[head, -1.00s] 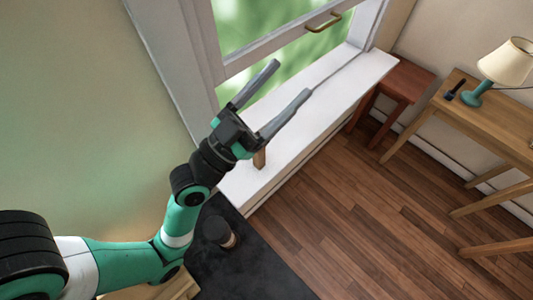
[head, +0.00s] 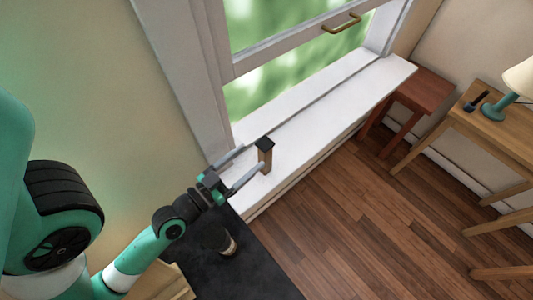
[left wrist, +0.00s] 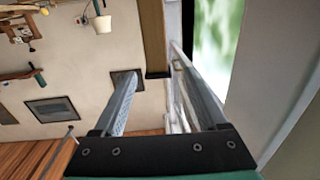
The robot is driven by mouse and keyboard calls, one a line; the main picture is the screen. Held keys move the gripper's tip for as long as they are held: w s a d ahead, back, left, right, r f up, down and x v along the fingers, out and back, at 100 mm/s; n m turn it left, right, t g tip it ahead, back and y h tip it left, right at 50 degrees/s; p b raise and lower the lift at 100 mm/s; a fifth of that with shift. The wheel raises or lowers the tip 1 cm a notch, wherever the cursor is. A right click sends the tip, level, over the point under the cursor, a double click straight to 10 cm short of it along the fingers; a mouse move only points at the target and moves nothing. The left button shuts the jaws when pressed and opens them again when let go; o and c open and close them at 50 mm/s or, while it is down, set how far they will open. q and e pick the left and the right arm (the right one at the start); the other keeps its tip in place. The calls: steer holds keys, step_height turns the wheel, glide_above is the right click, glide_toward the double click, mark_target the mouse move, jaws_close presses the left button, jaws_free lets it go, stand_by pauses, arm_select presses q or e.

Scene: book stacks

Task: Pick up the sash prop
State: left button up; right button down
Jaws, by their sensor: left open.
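The sash prop, a short wooden post with a dark cap (head: 265,155), stands upright on the white window sill in the head view. In the left wrist view the post (left wrist: 153,35) shows between the fingers, its dark end towards the picture's middle. My left gripper (head: 252,157) is open and low over the sill, its fingers pointing at the post. Its fingertips are close to the post, one on either side of its line; whether they touch it I cannot tell. It also shows in the left wrist view (left wrist: 150,65). My right gripper is not in view.
The window frame and its sash with a brass handle (head: 341,23) stand behind the sill (head: 350,95). A reddish stool (head: 424,90) and a wooden table (head: 500,130) with a lamp (head: 493,110) are at right. A dark cylinder (head: 220,240) stands on a dark mat.

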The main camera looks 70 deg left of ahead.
mark_target(272, 141)
arm_select(q)
steer(key=p+x, duration=0.1)
steer(key=x, duration=0.3)
steer(key=shift+w+a+r+p, duration=0.1)
steer(key=shift+w+r+p, duration=0.1)
steer(key=shift+p, duration=0.2)
steer(key=shift+f, duration=0.1)
steer(key=p+x, duration=0.3)
steer(key=shift+w+p, duration=0.2)
steer(key=shift+p, duration=0.1)
steer(key=shift+w+a+f, duration=0.1)
steer(key=shift+w+f, duration=0.05)
steer(key=shift+w, duration=0.45)
steer(key=shift+w+a+f, duration=0.1)
steer(key=shift+w+a, duration=0.05)
steer(key=shift+w, duration=0.1)
jaws_close()
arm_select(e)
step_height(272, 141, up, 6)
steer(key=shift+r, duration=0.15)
